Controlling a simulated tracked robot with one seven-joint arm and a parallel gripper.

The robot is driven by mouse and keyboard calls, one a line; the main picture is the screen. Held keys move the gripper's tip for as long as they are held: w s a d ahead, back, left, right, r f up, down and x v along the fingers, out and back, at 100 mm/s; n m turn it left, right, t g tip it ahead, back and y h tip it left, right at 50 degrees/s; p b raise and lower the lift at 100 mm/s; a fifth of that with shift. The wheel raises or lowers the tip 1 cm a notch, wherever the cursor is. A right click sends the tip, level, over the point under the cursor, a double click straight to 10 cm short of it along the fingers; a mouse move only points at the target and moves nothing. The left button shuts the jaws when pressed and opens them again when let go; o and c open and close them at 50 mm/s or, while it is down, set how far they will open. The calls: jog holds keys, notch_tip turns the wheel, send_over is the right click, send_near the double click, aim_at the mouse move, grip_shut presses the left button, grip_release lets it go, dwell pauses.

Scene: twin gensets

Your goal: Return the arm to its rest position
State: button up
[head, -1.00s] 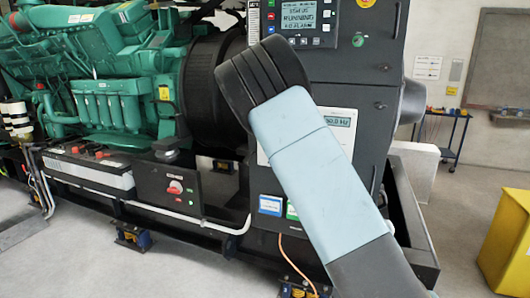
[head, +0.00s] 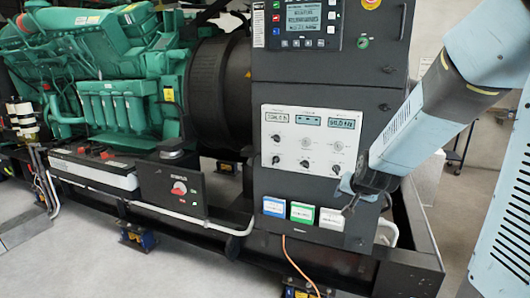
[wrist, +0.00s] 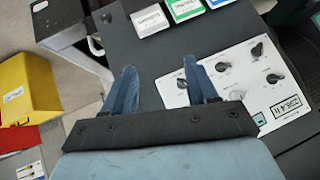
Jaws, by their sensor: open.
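My arm (head: 425,115) reaches in from the right in the head view, angled down and left across the right part of the genset's control cabinet. My gripper (head: 349,196) is at its lower end, in front of the cabinet near the white label box. In the wrist view my gripper (wrist: 158,76) shows two blue fingers spread apart with nothing between them. The right finger overlaps the edge of the white dial panel (wrist: 240,75). In the head view the dial panel (head: 310,137) is in plain sight, left of my arm. Contact with the cabinet cannot be told.
Blue, green and white label boxes (head: 302,212) sit low on the cabinet (head: 272,80). The green engine (head: 100,65) and a box with a red knob (head: 172,188) stand left. A yellow bin (wrist: 28,92) shows in the wrist view. Floor (head: 70,260) is clear front left.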

jog(key=s+r+n+g, duration=0.1)
jog(key=s+r, duration=0.3)
jog(key=s, duration=0.4)
jog(key=s+r+n+g, duration=0.1)
jog(key=s+r, duration=0.3)
jog(key=s, duration=0.4)
jog(key=s+a+r+n+g, duration=0.1)
jog(key=s+r+n, duration=0.1)
jog(key=s+r, duration=0.3)
jog(key=shift+s+n, duration=0.4)
jog(key=shift+s, duration=1.7)
dwell(0.6)
